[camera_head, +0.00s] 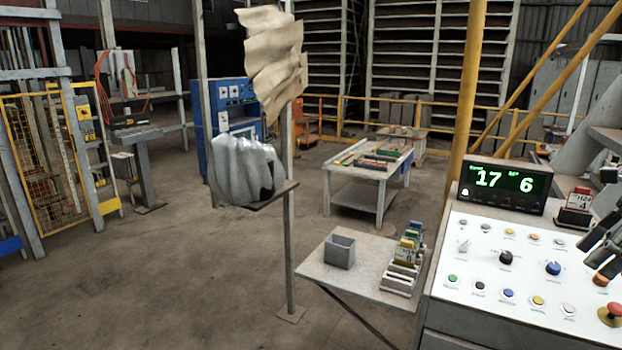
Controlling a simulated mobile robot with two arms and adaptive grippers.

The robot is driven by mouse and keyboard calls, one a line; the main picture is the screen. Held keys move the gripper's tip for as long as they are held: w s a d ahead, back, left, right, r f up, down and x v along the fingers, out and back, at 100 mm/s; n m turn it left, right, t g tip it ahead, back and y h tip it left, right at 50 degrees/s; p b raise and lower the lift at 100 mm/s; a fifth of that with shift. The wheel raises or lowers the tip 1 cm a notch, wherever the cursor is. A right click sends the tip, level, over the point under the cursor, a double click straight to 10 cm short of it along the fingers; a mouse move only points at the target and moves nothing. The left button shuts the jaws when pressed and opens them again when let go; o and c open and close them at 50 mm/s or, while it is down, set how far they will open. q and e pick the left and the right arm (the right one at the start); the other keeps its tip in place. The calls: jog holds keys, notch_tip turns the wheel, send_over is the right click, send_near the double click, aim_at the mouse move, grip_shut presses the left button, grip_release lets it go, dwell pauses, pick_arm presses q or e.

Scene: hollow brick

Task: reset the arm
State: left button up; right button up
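My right gripper (597,252) comes in from the right edge in the head view. Its dark fingers hang over the right side of the white control panel (525,270). The fingers look spread, with a gap between them, and I see nothing held. The edge of the picture cuts off the rest of the gripper. I cannot tell whether the fingertips touch the panel. My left gripper and arm are out of view.
The panel carries several knobs, a red mushroom button (611,314) and a display (505,185) reading 17 and 6. A side shelf (325,268) holds a grey box (339,251) and a card rack (402,275). A yellow post (468,95) stands behind. Open floor lies left.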

jog(key=w+a+f+m+t+y+b, duration=0.2)
jog(key=w+a+f+m+y, duration=0.2)
jog(key=w+a+f, duration=0.5)
jog(key=w+a+f+m+t+y+b, duration=0.1)
jog(key=w+a+f+m+t+y, duration=0.3)
jog(key=a+f, duration=0.85)
notch_tip(320, 180, down, 24)
jog(key=w+m+t+h+b, duration=0.15)
jog(key=m+t, duration=0.25)
jog(key=m, duration=1)
jog(key=s+d+f+m+g+h+b, duration=0.1)
jog(key=s+f+m+h, duration=0.3)
jog(key=s+f+m, duration=0.65)
jog(key=s+f+m+g+h+b, duration=0.2)
jog(key=s+f+m+h, duration=0.3)
jog(key=s+f, duration=1.1)
jog(key=s+a+f+m+g, duration=0.1)
jog(key=s+f+m+g, duration=0.1)
jog(key=s+f, duration=0.4)
jog(key=s+a+f+m+g+h, duration=0.1)
jog(key=s+f, duration=0.5)
jog(key=s, duration=0.9)
jog(key=s+a+f+m+g+b, duration=0.1)
jog(key=s+a+f+m+g, duration=0.2)
jog(key=s, duration=0.8)
notch_tip(320, 180, down, 3)
jog(key=shift+s+a+f+m+g, duration=0.15)
jog(key=shift+a+m+g, duration=0.05)
jog(key=shift+m+g, duration=0.95)
